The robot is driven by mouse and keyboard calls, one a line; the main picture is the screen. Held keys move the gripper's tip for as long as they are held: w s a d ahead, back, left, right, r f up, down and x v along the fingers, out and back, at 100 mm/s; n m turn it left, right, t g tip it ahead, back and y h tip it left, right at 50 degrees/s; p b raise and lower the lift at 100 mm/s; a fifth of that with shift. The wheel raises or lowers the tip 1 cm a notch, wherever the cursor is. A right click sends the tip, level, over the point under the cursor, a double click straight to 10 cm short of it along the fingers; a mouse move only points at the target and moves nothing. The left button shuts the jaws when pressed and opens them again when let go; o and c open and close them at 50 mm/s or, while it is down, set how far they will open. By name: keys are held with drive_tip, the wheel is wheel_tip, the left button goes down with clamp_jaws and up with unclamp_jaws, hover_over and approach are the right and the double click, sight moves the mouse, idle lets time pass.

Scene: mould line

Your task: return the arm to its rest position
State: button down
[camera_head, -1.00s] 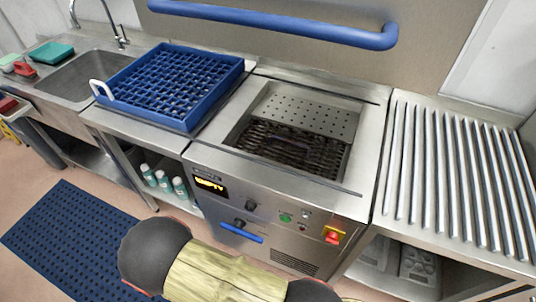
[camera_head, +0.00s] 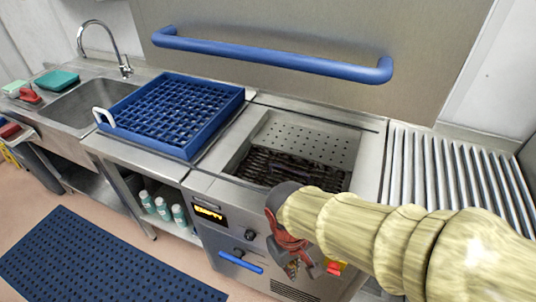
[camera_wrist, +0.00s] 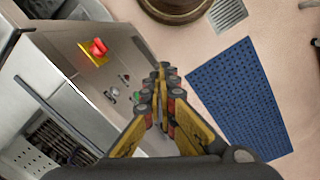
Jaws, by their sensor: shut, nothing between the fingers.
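My gripper (camera_head: 303,268) hangs at the end of my raised arm, in front of the machine's front panel in the head view. In the wrist view its fingers (camera_wrist: 163,78) meet at the tips, shut and empty. They point past the machine's front edge towards the floor. The arm's pale wrapped sleeve comes in from the right in the head view and covers part of the machine (camera_head: 212,245) and the right-hand worktop.
A blue rack (camera_head: 178,141) stands on the counter left of the open machine well. A sink (camera_head: 88,100) is further left. A ribbed drainer (camera_head: 412,160) lies right. A blue handle bar (camera_head: 270,58) crosses above. A blue mat (camera_wrist: 238,100) lies on the floor.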

drive_tip(key=d+r+m+t+y, duration=0.1)
drive_tip(key=d+r+m+t, duration=0.4)
drive_tip(key=d+r, duration=0.8)
drive_tip(key=shift+s+r+m+t, duration=0.25)
drive_tip(key=shift+r+m+t, duration=0.05)
drive_tip(key=shift+r+m, duration=0.55)
